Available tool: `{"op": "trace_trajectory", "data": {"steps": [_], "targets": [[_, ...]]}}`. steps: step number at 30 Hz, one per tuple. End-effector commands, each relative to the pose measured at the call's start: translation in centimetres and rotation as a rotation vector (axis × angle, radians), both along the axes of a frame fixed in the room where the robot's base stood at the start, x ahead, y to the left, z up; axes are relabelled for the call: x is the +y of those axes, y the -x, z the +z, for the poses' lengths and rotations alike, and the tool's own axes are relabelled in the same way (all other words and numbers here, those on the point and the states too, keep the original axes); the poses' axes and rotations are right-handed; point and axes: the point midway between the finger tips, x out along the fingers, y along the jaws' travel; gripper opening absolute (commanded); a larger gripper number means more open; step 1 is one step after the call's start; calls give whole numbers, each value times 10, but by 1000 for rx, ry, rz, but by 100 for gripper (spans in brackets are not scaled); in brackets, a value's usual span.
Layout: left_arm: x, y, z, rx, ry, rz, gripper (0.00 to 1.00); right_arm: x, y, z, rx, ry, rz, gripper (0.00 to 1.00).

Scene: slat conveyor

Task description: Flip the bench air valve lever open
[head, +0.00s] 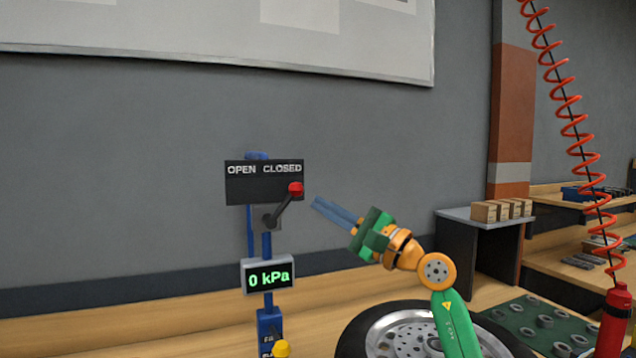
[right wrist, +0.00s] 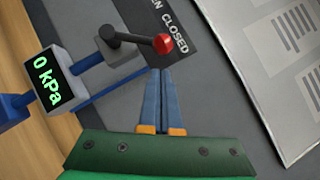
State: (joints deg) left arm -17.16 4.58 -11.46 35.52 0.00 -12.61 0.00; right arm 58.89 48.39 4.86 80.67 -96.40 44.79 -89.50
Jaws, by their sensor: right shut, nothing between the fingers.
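The valve lever (head: 284,206) is a dark handle with a red ball knob (head: 296,188), tilted up and right under the word CLOSED on the black sign (head: 238,187). The gauge (head: 268,276) below reads 0 kPa. My right gripper (head: 316,203) is shut and empty, its blue fingertips just right of the knob and pointing left. In the right wrist view the shut fingertips (right wrist: 159,72) lie just below the red knob (right wrist: 163,43); whether they touch it I cannot tell. My left gripper is not in view.
A wheel (head: 385,335) lies below my right arm. A red coiled hose (head: 580,140) hangs at the right, above a red cylinder (head: 613,318). A side table (head: 455,214) holds small boxes (head: 490,211). The wall around the sign is clear.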

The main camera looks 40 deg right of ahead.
Motion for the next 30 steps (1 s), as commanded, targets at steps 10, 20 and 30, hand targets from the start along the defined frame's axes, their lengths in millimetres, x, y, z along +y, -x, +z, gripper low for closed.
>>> {"op": "trace_trajectory", "data": {"steps": [10, 20, 30], "targets": [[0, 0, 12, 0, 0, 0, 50, 14, -6, 9, 1, 0, 0, 0], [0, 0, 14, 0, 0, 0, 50, 14, -6, 11, 4, 13, -1, 0], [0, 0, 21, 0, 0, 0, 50, 16, -7, 16, 19, 76, 0, 0]]}}
